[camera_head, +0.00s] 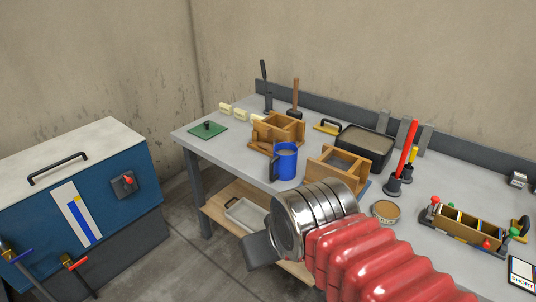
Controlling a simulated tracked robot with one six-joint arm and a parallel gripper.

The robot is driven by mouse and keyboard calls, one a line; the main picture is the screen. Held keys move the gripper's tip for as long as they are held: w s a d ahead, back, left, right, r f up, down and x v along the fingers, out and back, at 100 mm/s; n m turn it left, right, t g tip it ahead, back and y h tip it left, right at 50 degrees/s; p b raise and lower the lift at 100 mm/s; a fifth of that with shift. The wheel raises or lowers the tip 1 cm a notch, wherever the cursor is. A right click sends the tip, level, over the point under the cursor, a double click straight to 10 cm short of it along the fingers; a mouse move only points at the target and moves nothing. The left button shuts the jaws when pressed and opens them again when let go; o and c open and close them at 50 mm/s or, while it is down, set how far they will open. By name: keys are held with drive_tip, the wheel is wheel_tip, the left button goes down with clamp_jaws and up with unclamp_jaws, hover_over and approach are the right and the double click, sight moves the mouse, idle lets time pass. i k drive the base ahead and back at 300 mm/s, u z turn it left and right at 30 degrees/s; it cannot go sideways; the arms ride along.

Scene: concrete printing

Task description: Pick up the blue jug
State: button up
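The blue jug (286,162) stands upright near the front edge of the grey workbench, left of the bench's middle. Its open top shows greyish contents or a grey inside. A dark handle-like part shows at its left side. My gripper (260,250) is at the end of my red-sleeved arm, in front of the bench edge and nearer the camera than the jug. Only a dark grey part of it shows beside the metal wrist. Its fingers cannot be made out, and it looks apart from the jug.
Wooden moulds (336,170) stand close right of the jug, with another wooden box (278,130) behind it. A blue cabinet (110,215) stands at left.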

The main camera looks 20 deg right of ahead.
sight(283, 166)
drive_tip(key=u, duration=0.15)
drive_tip(key=i, duration=1)
drive_tip(key=u, duration=0.15)
